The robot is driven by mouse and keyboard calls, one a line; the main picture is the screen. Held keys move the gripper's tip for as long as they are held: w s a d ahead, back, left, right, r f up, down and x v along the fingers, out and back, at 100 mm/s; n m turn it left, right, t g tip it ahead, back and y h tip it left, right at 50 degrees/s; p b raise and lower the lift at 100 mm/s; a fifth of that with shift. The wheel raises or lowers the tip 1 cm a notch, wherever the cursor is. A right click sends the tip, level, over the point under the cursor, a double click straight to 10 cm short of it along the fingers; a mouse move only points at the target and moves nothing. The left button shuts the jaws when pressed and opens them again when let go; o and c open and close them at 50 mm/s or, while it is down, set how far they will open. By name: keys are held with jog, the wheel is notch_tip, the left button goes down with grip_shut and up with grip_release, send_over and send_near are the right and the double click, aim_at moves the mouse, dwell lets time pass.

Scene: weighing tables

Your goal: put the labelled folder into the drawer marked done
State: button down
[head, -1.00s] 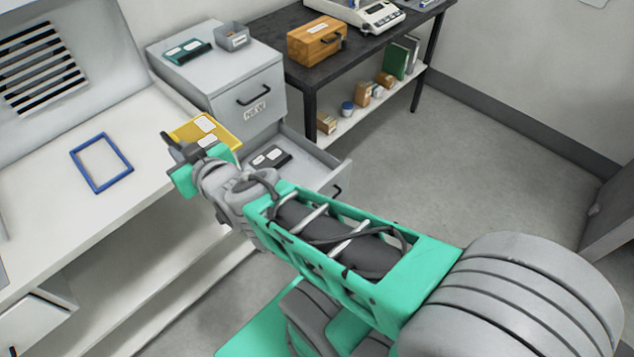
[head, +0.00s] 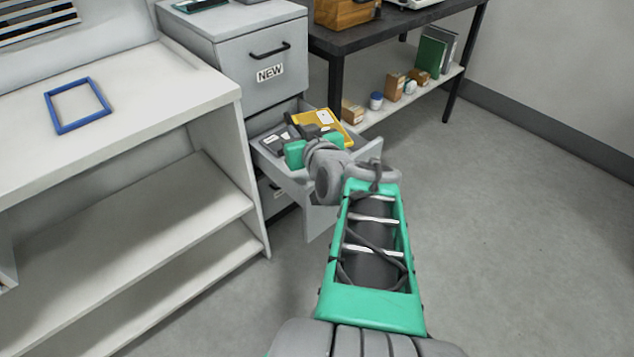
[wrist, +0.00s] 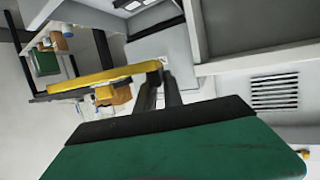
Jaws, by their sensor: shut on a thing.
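A yellow folder (head: 342,130) with white labels is in my gripper (head: 318,131), which is shut on it. In the wrist view the folder shows edge-on (wrist: 105,77) beside the two dark fingers (wrist: 162,82). The folder is over the open drawer (head: 283,176) of the grey cabinet; I cannot tell whether it touches anything inside. A dark folder (head: 273,141) with pale labels lies in that drawer, partly behind my gripper. No marking is readable on the open drawer. The shut drawer above it is marked NEW (head: 270,72).
A white bench (head: 150,95) with a blue frame (head: 50,113) stands left of the cabinet. A dark table (head: 400,38) with a wooden box (head: 345,12) is behind, its lower shelf holding small boxes and jars. The floor at right is clear.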

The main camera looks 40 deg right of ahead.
jog(key=shift+s+d+f, duration=0.25)
jog(key=shift+d+f, duration=0.3)
jog(key=shift+d, duration=0.1)
jog(key=w+d+f+b, duration=0.5)
jog(key=w+d+f, duration=0.4)
jog(key=f, duration=0.3)
jog(key=shift+w+f, duration=0.3)
jog(key=shift+w, duration=0.25)
jog(key=shift+d+b, duration=0.1)
jog(key=shift+b, duration=0.25)
jog(key=shift+f+b, duration=0.4)
jog(key=shift+b, duration=0.05)
jog(key=shift+f, duration=0.25)
